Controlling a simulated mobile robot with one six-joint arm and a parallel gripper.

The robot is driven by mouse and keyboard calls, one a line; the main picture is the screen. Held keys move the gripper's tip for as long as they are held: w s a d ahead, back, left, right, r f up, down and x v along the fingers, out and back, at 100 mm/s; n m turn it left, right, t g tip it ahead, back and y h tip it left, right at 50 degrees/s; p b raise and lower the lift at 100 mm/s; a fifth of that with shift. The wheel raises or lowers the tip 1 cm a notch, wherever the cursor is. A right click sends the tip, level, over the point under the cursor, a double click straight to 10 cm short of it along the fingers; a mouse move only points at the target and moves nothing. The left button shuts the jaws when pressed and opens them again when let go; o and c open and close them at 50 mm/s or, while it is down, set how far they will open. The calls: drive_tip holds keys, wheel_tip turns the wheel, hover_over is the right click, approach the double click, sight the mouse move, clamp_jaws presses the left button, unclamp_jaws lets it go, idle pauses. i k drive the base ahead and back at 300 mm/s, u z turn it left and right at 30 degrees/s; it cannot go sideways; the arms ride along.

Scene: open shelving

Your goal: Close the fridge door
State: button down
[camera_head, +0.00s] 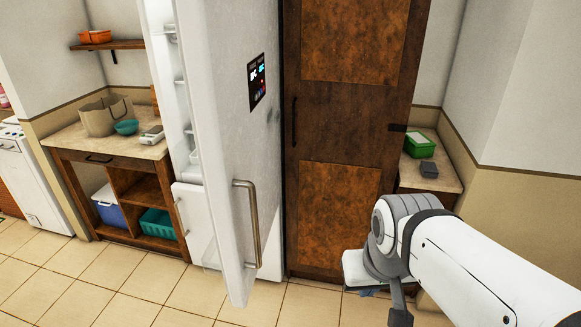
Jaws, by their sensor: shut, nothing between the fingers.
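The white fridge door (225,140) stands open, swung out toward me. Its outer face, with a dark display panel (257,82), is turned to the right. A long metal handle (250,222) runs upright on the lower part of that face. Pale shelves of the fridge interior (175,80) show left of the door's edge. My white and grey arm comes in from the lower right, apart from the door and to the right of its handle. My gripper's fingers cannot be made out; the arm's end is hidden or below the picture.
A tall brown wooden cabinet (340,120) stands right of the fridge. At left is a counter (75,145) with a bag (105,116) and a teal bowl (126,127). A side counter (440,178) holds a green box (419,146). Tiled floor (120,280) is clear at lower left.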

sight(228, 49)
drive_tip(key=z, duration=0.6)
drive_tip(key=i, duration=0.7)
drive_tip(key=u, duration=1.35)
